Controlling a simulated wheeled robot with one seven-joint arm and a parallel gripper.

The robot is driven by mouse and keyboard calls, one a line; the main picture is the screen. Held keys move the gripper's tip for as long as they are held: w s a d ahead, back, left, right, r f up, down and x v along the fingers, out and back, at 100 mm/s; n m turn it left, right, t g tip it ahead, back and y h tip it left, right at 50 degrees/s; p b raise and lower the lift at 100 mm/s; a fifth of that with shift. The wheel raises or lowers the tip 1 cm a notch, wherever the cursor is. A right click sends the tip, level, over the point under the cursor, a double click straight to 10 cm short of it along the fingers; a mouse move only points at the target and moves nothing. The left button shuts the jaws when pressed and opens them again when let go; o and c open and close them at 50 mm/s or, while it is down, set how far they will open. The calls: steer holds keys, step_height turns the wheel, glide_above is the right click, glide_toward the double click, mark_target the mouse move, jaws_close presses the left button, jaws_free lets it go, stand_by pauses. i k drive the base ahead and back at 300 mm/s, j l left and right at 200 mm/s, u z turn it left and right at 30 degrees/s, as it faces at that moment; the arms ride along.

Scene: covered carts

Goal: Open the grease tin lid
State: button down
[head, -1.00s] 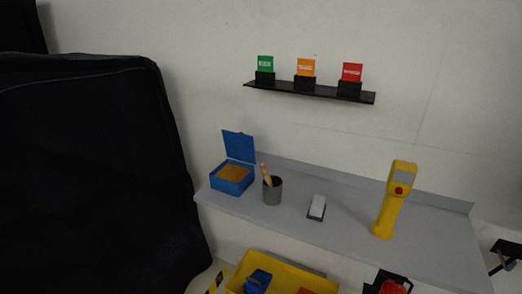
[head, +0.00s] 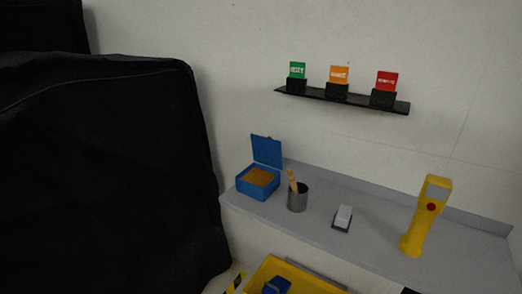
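The grease tin (head: 257,184) is a blue square box at the left end of the grey bench. Its blue lid (head: 267,152) stands upright at the back edge, so the tin is open and its orange-brown contents show. My gripper is not visible in the head view, so its place relative to the tin and its state cannot be seen.
On the grey bench (head: 375,232) stand a grey cup (head: 298,200) with a wooden stick, a small white block (head: 343,215) and a yellow handheld device (head: 425,217). A yellow bin (head: 262,275) is below. A black covered cart (head: 95,180) fills the left. A black shelf (head: 355,100) holds three coloured cards.

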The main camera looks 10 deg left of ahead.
mark_target(266, 151)
steer(key=i+j, duration=0.25)
steer(key=i, duration=0.2)
steer(key=i+j, duration=0.2)
steer(key=i, duration=0.25)
steer(key=i+j, duration=0.25)
steer(key=i, duration=0.2)
